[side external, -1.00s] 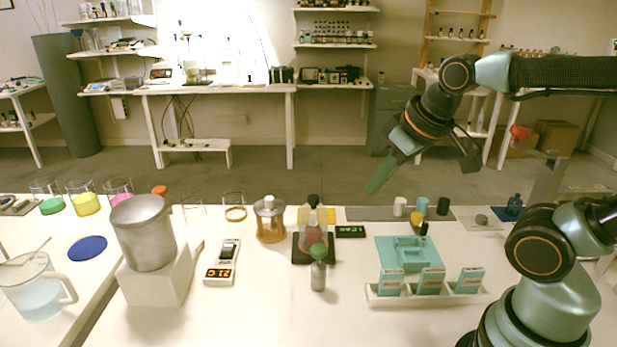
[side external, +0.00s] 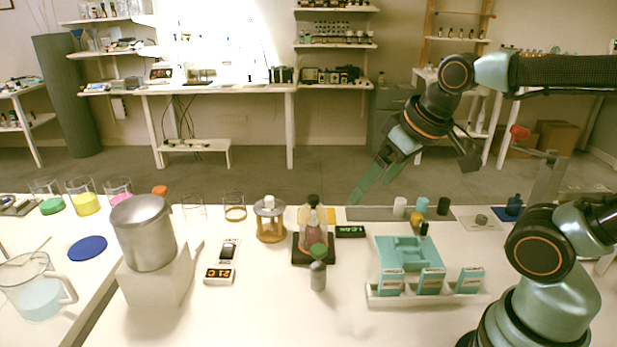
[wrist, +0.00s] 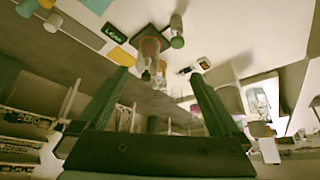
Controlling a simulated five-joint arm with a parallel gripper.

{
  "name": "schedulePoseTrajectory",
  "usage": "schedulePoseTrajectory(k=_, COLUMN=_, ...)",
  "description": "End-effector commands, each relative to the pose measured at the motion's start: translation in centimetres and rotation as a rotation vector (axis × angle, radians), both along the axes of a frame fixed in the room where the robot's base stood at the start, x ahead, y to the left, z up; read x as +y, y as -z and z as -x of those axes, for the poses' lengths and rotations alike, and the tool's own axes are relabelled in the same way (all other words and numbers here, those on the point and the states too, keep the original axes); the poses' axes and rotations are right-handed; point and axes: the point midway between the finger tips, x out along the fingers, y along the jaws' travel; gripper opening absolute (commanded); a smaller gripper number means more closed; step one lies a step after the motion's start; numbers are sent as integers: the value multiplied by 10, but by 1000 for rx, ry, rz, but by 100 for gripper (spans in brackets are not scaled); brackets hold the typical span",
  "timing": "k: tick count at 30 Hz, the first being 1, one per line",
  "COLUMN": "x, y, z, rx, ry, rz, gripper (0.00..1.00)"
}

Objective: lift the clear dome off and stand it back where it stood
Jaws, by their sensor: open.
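The clear dome (side external: 328,232) stands upright on a dark square base (side external: 300,259), with a dark knob on top and a pinkish vessel showing through it. The small green-capped bottle (side external: 318,278) stands in front and overlaps its lower part. My gripper (side external: 368,193) is open and empty, above and to the right of the dome, with clear space between them. In the wrist view, my gripper (wrist: 158,73) has its two fingers wide apart; the dome (wrist: 150,45) shows beyond the fingertips, roughly between them.
A small display (side external: 350,231) stands just right of the base. An amber jar (side external: 270,225) is to the left. A teal tray (side external: 393,252) and a white rack of teal boxes (side external: 429,293) are on the right. Front centre of the table is clear.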

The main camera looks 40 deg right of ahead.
Motion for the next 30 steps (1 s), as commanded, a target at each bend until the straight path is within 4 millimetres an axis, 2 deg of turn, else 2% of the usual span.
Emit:
schedulePoseTrajectory(k=5, x=-2, y=-6, z=-15, rx=47, ry=90, rz=-41, gripper=100)
schedulePoseTrajectory(k=14, x=-11, y=-10, z=-76, rx=199, ry=439, rz=-169, gripper=100)
schedulePoseTrajectory(k=20, x=-19, y=6, z=-119, rx=294, ry=689, rz=-230, gripper=100)
schedulePoseTrajectory(k=24, x=-26, y=26, z=-148, rx=354, ry=865, rz=-260, gripper=100)
schedulePoseTrajectory(k=30, x=-33, y=55, z=-175, rx=412, ry=1064, rz=-281, gripper=100)
